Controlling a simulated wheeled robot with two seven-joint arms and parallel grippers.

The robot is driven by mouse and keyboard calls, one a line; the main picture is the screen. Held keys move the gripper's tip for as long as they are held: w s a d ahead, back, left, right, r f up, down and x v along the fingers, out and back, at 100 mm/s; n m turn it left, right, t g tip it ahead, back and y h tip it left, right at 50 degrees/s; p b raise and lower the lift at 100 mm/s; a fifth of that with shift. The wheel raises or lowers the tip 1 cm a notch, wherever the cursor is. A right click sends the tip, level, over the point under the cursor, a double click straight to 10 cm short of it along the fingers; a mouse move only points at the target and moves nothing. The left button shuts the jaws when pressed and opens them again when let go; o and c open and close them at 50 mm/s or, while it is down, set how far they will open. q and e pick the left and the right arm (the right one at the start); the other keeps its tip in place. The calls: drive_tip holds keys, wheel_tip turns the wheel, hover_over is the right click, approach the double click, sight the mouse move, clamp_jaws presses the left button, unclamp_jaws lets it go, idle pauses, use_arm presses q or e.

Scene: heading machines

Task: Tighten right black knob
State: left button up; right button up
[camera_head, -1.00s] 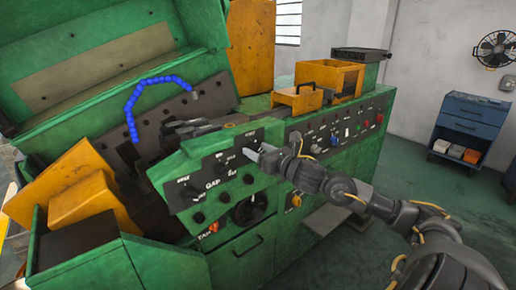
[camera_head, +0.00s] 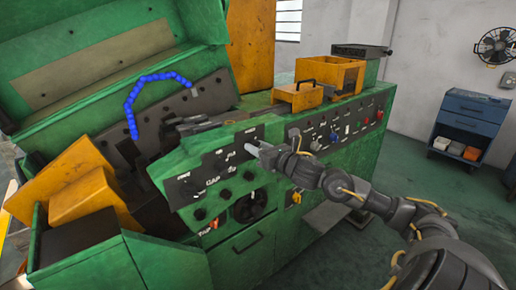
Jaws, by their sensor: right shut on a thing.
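The green machine (camera_head: 240,252) has a slanted black control panel (camera_head: 213,165) with several black knobs. One black knob (camera_head: 231,169) shows near the panel's middle, another (camera_head: 225,193) sits lower, and one (camera_head: 249,175) sits below my gripper. My right gripper (camera_head: 249,149) is at the panel's upper right part, its light fingertips against the panel face. It is shut on the right black knob, which is mostly hidden behind the fingers. My left gripper is not in view.
A second panel (camera_head: 340,127) with several switches and coloured buttons runs along the machine to the right. A blue hose (camera_head: 133,100) arches over the machine. A blue cabinet (camera_head: 470,122) stands by the wall at right. The floor between is clear.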

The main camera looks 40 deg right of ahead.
drive_tip(key=m+b, duration=0.1)
drive_tip(key=m, duration=0.2)
drive_tip(key=shift+f, duration=0.1)
drive_tip(key=m, duration=0.7)
drive_tip(key=shift+d+m+t+h, duration=0.1)
drive_tip(key=shift+m+t+h, duration=0.2)
drive_tip(key=shift+m, duration=0.1)
drive_tip(key=shift+m+p, duration=0.6)
drive_tip(key=shift+m, duration=1.4)
drive_tip(key=shift+f, duration=0.1)
drive_tip(key=o, duration=1)
